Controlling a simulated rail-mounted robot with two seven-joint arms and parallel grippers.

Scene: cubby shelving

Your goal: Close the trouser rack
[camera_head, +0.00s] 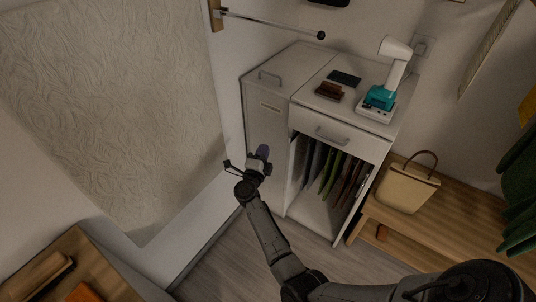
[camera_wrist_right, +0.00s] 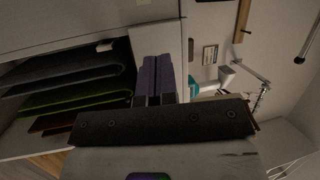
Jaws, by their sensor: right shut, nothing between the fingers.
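The trouser rack holds several hanging trousers (camera_head: 330,172) in grey, green and brown, inside the open lower compartment of the white cabinet (camera_head: 265,125). The rack's rails are hidden under the drawer, so I cannot tell how far it is pulled out. The trousers also show folded over at the left of the right wrist view (camera_wrist_right: 75,85). My right gripper (camera_head: 263,151) is in front of the cabinet's left section, left of the compartment opening. Its purple fingers (camera_wrist_right: 156,72) are shut and empty, apart from the trousers. My left gripper is not in view.
A shut drawer with a handle (camera_head: 332,136) sits above the compartment. A hair dryer on a teal stand (camera_head: 381,97) and a brown item (camera_head: 329,91) stand on top. A bench (camera_head: 455,205) with a tan bag (camera_head: 405,188) is at the right. The wooden floor in front is clear.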

